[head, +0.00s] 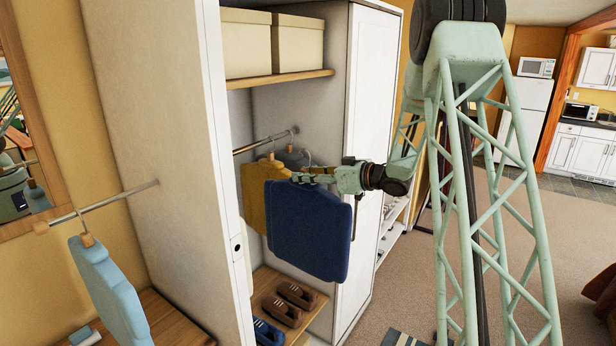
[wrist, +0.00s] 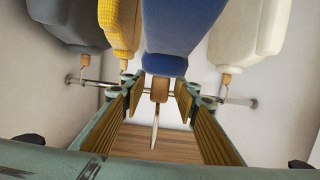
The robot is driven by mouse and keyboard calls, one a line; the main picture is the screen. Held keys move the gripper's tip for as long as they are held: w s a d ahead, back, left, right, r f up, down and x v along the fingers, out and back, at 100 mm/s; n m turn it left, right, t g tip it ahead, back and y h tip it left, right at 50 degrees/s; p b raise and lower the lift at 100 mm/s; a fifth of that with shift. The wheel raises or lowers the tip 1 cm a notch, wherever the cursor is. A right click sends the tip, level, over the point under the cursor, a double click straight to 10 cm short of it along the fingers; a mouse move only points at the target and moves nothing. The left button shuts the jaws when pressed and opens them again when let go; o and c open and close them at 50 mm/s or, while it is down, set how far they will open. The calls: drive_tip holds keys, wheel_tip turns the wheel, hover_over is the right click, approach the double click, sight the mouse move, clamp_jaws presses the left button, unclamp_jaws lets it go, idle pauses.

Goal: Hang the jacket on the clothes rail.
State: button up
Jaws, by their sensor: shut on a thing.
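The dark blue jacket (head: 308,230) hangs upright from my gripper (head: 300,178) in front of the open wardrobe. In the wrist view my gripper (wrist: 158,88) is shut on the wooden neck of the jacket's hanger (wrist: 159,90), with the blue cloth (wrist: 180,35) beyond it. The hanger's hook (wrist: 155,132) points away from the cloth. The clothes rail (head: 265,142) runs inside the wardrobe, and part of it shows in the wrist view (wrist: 240,101). I cannot tell whether the hook touches the rail.
A yellow garment (head: 255,190) hangs just left of the jacket. A grey garment (wrist: 68,22) and a white one (wrist: 247,35) hang on either side in the wrist view. Shoes (head: 290,300) stand below, boxes (head: 247,45) above. A light blue garment (head: 108,285) hangs outside the wardrobe.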

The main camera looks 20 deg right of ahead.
sight(290, 177)
drive_tip(key=shift+r+x, duration=0.2)
drive_tip(key=shift+x, duration=0.85)
drive_tip(key=shift+r+x, duration=0.25)
drive_tip(key=shift+x, duration=0.75)
drive_tip(key=shift+r+x, duration=0.2)
drive_tip(key=shift+x, duration=0.85)
drive_tip(key=shift+w+a, duration=0.1)
drive_tip(key=shift+w, duration=0.1)
drive_tip(key=shift+s, duration=0.15)
